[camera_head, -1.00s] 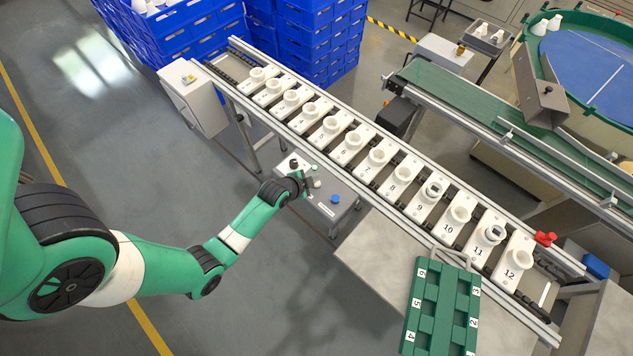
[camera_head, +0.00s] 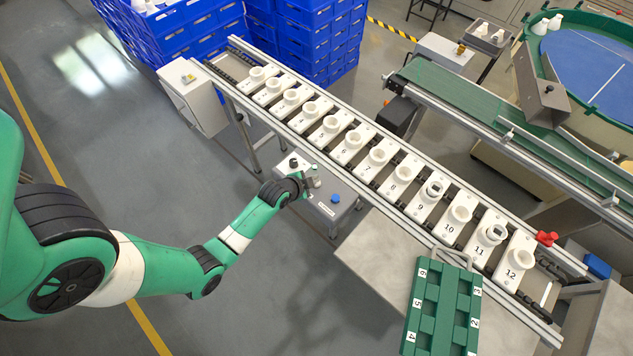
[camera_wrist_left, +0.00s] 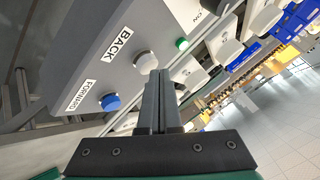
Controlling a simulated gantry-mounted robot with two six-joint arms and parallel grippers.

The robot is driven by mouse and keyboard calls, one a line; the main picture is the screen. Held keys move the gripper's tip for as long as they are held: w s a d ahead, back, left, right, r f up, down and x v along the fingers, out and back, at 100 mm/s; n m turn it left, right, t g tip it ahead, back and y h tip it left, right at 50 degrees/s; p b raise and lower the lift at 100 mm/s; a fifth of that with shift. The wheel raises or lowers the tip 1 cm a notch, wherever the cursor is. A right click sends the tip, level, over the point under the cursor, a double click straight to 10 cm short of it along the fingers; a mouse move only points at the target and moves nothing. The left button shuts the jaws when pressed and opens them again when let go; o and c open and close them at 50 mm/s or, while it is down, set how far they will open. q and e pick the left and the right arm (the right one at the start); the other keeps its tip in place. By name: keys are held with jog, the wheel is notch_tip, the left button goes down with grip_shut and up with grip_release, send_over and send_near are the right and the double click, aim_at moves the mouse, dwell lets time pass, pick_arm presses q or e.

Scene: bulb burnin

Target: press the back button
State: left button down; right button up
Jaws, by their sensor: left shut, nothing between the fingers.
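The grey control box (camera_head: 322,214) stands beside the near side of the conveyor. In the left wrist view its face (camera_wrist_left: 85,55) carries a pale grey button (camera_wrist_left: 145,62) next to the label BACK (camera_wrist_left: 125,36). A blue button (camera_wrist_left: 110,102) sits next to the label FORWARD; it also shows in the head view (camera_head: 335,198). My left gripper (camera_head: 312,183) is over the box, shut and empty. In the left wrist view its closed fingertips (camera_wrist_left: 159,74) appear right at the edge of the pale button; I cannot tell whether they touch it. My right gripper is not in view.
A green lamp or button (camera_wrist_left: 182,44) is on the box beyond the pale button. The conveyor (camera_head: 398,209) runs diagonally with several numbered white holders. A green rack (camera_head: 433,325) lies at the lower right. Blue crates (camera_head: 305,40) are stacked behind. The floor in front is clear.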

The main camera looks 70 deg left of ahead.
pick_arm(q)
jog(key=shift+f+b, duration=0.4)
jog(key=shift+f, duration=0.1)
dwell(0.6)
jog(key=shift+r, duration=0.1)
jog(key=shift+r+p, duration=0.8)
jog(key=shift+p, duration=0.2)
notch_tip(320, 180, up, 5)
jog(key=p, duration=0.5)
jog(key=shift+r, duration=0.1)
jog(key=shift+d, duration=0.1)
dwell(0.4)
